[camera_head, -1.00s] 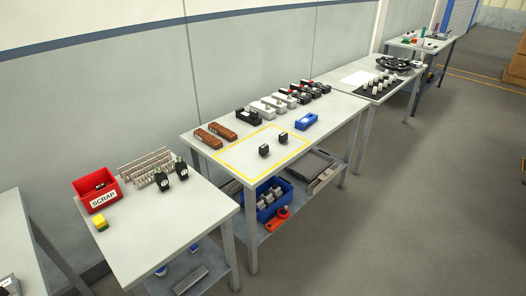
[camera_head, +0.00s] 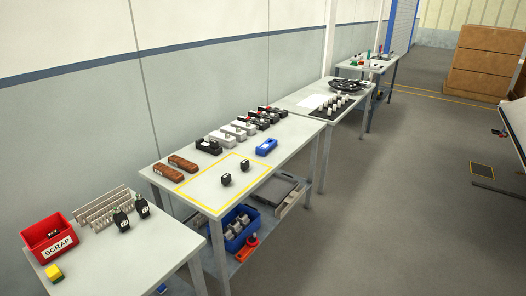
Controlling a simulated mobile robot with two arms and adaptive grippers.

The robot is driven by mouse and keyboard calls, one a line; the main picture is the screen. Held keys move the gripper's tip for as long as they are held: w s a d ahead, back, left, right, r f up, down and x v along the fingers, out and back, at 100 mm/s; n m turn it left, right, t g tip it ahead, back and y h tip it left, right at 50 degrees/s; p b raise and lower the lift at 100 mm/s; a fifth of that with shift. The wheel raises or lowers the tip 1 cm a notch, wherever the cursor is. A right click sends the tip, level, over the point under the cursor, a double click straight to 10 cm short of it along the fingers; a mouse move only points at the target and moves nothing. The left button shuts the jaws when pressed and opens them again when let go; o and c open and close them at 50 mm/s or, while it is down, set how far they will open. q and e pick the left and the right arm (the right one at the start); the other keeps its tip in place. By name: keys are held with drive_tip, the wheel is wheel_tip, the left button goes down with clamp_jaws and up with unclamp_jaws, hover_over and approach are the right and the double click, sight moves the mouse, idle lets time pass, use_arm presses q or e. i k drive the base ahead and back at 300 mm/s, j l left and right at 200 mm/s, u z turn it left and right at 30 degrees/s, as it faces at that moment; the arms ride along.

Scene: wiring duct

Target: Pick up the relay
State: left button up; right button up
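I cannot tell for sure which part is the relay; no readable label marks it. Two small black blocks stand apart inside the yellow-taped area of the middle table, one nearer the front (camera_head: 226,180) and one further right (camera_head: 245,166). Two other black parts, one on the left (camera_head: 121,221) and one on the right (camera_head: 142,207), stand on the near left table beside grey slotted duct pieces (camera_head: 103,208). Neither of my grippers is in view.
A red SCRAP bin (camera_head: 50,241) and a yellow-and-blue block (camera_head: 54,273) are on the left table. Brown blocks (camera_head: 183,164), a row of black and white parts (camera_head: 240,129) and a blue part (camera_head: 266,147) are on the middle table (camera_head: 290,150). Open floor (camera_head: 400,210) lies to the right.

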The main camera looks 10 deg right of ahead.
sight(226, 179)
drive_tip(key=i+j, duration=0.2)
drive_tip(key=i+j+z, duration=0.75)
drive_tip(key=k+l, duration=0.05)
drive_tip(key=k, duration=0.05)
